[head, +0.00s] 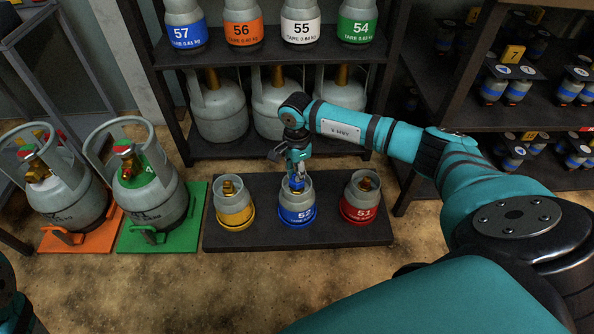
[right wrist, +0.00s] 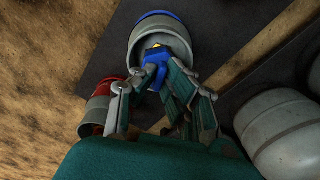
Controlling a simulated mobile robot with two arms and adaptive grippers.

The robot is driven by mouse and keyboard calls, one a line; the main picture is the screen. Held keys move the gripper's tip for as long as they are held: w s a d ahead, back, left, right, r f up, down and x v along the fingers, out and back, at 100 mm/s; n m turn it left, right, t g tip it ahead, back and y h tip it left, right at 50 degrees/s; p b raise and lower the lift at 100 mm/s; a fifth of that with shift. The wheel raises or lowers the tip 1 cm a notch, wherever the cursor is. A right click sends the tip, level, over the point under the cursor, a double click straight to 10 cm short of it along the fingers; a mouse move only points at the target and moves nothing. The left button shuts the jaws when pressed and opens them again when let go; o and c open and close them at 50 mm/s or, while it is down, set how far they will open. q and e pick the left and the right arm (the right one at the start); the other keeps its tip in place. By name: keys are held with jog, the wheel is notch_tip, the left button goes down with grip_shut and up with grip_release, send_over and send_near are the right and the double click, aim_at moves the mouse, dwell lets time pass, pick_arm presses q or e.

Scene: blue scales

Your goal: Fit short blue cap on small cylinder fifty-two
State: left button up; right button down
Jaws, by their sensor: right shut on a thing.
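Small cylinder fifty-two (head: 299,212) stands upright on a dark low platform, with a grey body and a blue numbered band. It also shows in the right wrist view (right wrist: 143,38). My right gripper (head: 297,180) points down into its open collar. The gripper is shut on the short blue cap (right wrist: 155,72), which sits between the fingertips by the cylinder's top. A yellowish bit of valve (right wrist: 157,45) shows just beyond the cap. I cannot tell whether the cap touches the valve. My left gripper is not in view.
The dark platform (head: 265,240) also bears a yellow-banded cylinder (head: 234,206) at left and red cylinder 51 (head: 360,200) at right. Larger grey cylinders (head: 150,190) stand on green and orange mats. A shelf (head: 260,150) with cylinders rises behind.

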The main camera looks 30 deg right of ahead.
jog(key=shift+f, duration=0.4)
